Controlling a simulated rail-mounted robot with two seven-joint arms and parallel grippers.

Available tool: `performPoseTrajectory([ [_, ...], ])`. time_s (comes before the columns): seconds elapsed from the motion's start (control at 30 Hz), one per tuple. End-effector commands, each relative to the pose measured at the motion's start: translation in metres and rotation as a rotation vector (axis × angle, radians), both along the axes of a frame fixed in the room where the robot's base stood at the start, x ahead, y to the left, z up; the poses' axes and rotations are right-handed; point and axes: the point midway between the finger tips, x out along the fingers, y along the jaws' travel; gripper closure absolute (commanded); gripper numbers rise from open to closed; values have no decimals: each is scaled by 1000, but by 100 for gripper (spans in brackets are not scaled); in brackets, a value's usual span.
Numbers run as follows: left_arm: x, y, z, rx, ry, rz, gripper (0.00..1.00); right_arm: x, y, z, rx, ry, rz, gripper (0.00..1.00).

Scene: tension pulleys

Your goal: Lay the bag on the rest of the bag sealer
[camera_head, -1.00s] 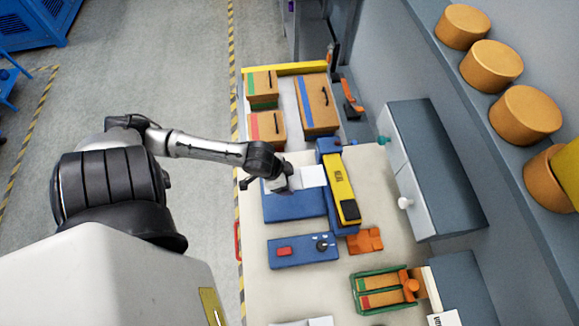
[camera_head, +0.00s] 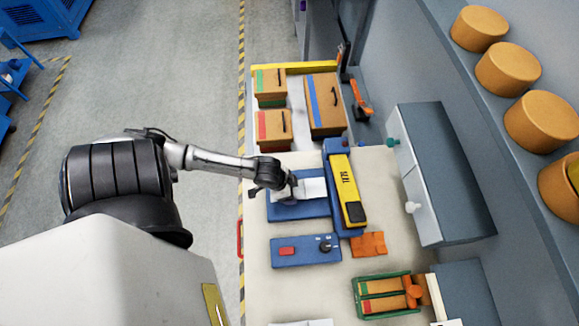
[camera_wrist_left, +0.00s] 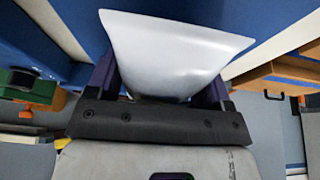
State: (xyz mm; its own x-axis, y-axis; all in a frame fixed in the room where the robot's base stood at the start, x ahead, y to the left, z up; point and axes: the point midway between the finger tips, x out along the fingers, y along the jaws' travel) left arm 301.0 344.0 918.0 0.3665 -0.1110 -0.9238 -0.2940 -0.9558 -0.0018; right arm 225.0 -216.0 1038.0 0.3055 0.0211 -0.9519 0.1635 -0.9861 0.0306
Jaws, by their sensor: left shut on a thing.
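The white bag (camera_wrist_left: 175,50) is between the fingers of my left gripper (camera_wrist_left: 160,90), which is shut on it. In the head view the bag (camera_head: 313,188) reaches right from my left gripper (camera_head: 284,192), toward the sealer's bar. The bag sealer has a blue rest (camera_head: 298,210) on its left and a yellow bar (camera_head: 346,185) on its right. The bag is over the rest; whether it touches the rest I cannot tell. My right gripper is not in view.
A blue control box (camera_head: 305,251) with a red button sits nearer on the table. Cardboard boxes (camera_head: 325,105) stand beyond the sealer. An orange piece (camera_head: 368,245) and a green-framed rack (camera_head: 385,295) lie to the right front. A grey cabinet (camera_head: 445,170) stands at the right.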

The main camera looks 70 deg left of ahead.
Motion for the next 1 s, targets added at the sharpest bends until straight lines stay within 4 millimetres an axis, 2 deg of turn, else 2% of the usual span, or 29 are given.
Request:
performPoseTrajectory([
  [0.23,0,0,-2,0,0,1,55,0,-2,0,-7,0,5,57],
  [0.27,0,0,-3,0,0,1,25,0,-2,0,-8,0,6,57],
  [0.5,0,0,-2,0,0,1,2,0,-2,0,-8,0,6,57],
  [0.8,0,0,1,0,0,0,0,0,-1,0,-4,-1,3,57],
  [1.0,-9,3,25,1,0,-2,0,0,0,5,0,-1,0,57],
])
